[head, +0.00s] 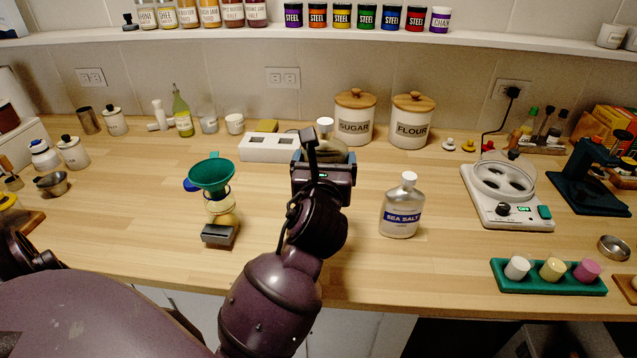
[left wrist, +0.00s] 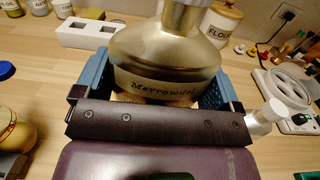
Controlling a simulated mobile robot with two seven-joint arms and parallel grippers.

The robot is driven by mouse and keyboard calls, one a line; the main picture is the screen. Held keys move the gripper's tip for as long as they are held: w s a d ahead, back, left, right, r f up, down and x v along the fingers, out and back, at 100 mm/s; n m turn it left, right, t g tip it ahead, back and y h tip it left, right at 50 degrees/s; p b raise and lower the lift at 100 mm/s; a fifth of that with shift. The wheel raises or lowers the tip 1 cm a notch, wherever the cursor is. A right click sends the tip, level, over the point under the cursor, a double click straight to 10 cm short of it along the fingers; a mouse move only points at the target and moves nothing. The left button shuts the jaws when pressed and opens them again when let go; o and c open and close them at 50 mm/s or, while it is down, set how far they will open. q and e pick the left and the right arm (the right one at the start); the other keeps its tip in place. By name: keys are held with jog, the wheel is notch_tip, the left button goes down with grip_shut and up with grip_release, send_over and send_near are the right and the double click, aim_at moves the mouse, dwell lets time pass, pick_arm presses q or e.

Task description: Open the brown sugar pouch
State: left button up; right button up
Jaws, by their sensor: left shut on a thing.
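I see no brown sugar pouch in either view. My left gripper (head: 325,165) is over the middle of the counter, shut on a squat olive-gold bottle (left wrist: 165,52). My right gripper is not in view.
A white block with square holes (head: 268,148) is just behind. Sugar (head: 354,120) and flour (head: 410,124) canisters stand at the back.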

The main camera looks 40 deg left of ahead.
aim_at(325, 121)
pick_arm(q)
notch_tip(325, 121, up, 10)
jog(key=p, duration=0.2)
jog(key=shift+f+p, duration=0.2)
jog(key=shift+p, duration=0.2)
jog(key=shift+r, duration=0.2)
jog(key=o, duration=0.4)
jog(key=c, duration=0.5)
jog(key=shift+c, duration=0.4)
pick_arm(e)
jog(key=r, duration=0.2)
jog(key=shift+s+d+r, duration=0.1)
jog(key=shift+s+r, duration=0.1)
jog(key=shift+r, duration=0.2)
